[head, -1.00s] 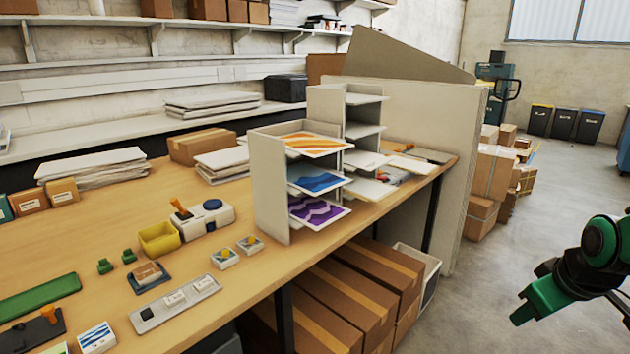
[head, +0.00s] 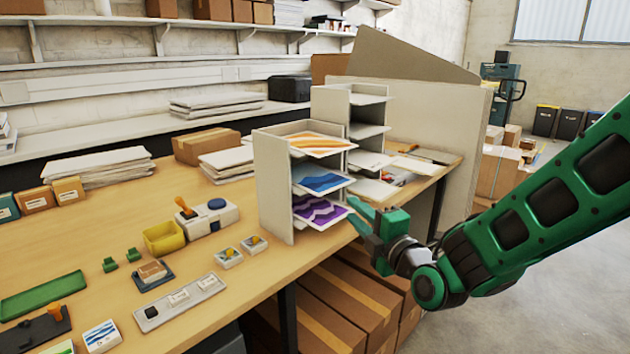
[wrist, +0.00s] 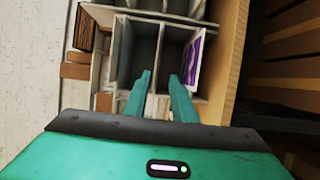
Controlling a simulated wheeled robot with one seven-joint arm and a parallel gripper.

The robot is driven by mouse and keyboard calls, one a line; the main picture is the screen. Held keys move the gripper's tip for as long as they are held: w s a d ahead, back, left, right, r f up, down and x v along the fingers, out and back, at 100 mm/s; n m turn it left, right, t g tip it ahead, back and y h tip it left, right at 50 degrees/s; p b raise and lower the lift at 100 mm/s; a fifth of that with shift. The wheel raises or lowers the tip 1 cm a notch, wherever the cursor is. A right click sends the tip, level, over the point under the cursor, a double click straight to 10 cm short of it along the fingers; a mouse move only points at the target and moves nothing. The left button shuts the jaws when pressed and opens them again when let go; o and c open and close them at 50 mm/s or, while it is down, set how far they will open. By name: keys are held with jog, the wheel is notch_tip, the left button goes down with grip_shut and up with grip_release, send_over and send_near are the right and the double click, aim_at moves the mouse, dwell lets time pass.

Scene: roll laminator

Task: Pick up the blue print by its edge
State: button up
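The blue print (head: 321,183) lies in the middle slot of the grey shelf rack (head: 273,190), its front edge sticking out. An orange print (head: 322,143) is in the slot above it and a purple print (head: 320,209) in the slot below. My gripper (head: 354,208) is in front of the rack's lower slots, right of the purple print. In the wrist view, the gripper (wrist: 160,80) has its two fingers apart with nothing between them. The purple print (wrist: 193,62) shows beside the right finger there; I cannot make out the blue print in that view.
A second rack (head: 366,130) with shelves stands right behind the first. Stamps, a yellow bin (head: 164,238) and small trays cover the table (head: 215,290) at left. Brown boxes (head: 345,305) sit under the table; a large grey panel (head: 430,130) stands behind.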

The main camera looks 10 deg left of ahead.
jog(key=x, duration=1)
jog(key=shift+r, duration=0.4)
jog(key=shift+w, duration=0.1)
grip_shut()
